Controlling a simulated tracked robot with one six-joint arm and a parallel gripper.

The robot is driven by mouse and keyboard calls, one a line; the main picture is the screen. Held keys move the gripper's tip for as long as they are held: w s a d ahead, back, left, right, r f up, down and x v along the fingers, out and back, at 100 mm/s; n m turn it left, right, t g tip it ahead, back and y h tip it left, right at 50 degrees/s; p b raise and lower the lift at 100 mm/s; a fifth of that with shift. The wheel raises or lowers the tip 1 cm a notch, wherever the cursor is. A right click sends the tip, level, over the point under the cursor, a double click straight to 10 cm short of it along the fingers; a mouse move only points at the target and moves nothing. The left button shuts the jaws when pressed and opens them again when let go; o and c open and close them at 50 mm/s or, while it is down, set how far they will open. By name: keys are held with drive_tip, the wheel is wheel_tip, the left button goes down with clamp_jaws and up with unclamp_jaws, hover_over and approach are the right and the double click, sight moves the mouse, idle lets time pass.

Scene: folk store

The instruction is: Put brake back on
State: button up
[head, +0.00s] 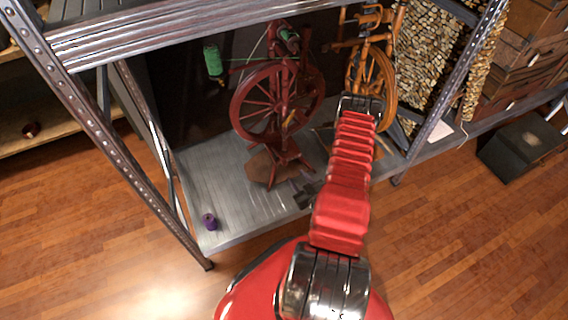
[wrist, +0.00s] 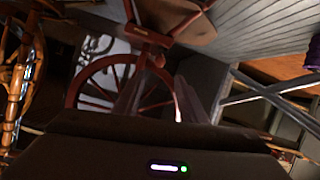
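A dark red spinning wheel (head: 237,108) stands upright on the grey shelf (head: 190,165). Its wheel also shows, upside down, in the wrist view (wrist: 76,88). Its brake cannot be made out for certain. A green strand (head: 259,48) is visible near its top. A small yellow piece (head: 291,119) shows by the wheel's spokes. My gripper (wrist: 158,82) has two blurred fingers spread apart, with the red wheel beyond them and nothing visible held between. In the head view, my red arm hides part of the space right of the wheel.
A lighter orange-brown spinning wheel (head: 383,82) stands at right behind my arm. A green spool (head: 213,60) is at upper left. A purple spool (head: 209,221) stands near the shelf's front left. Metal posts (head: 110,150) and an upper shelf beam (head: 200,30) frame the opening.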

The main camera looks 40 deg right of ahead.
sight(285, 163)
drive_tip(key=x, duration=1.3)
drive_tip(key=shift+w+f, duration=0.15)
drive_tip(key=shift+w, duration=0.2)
drive_tip(key=shift+c, duration=0.7)
clamp_jaws()
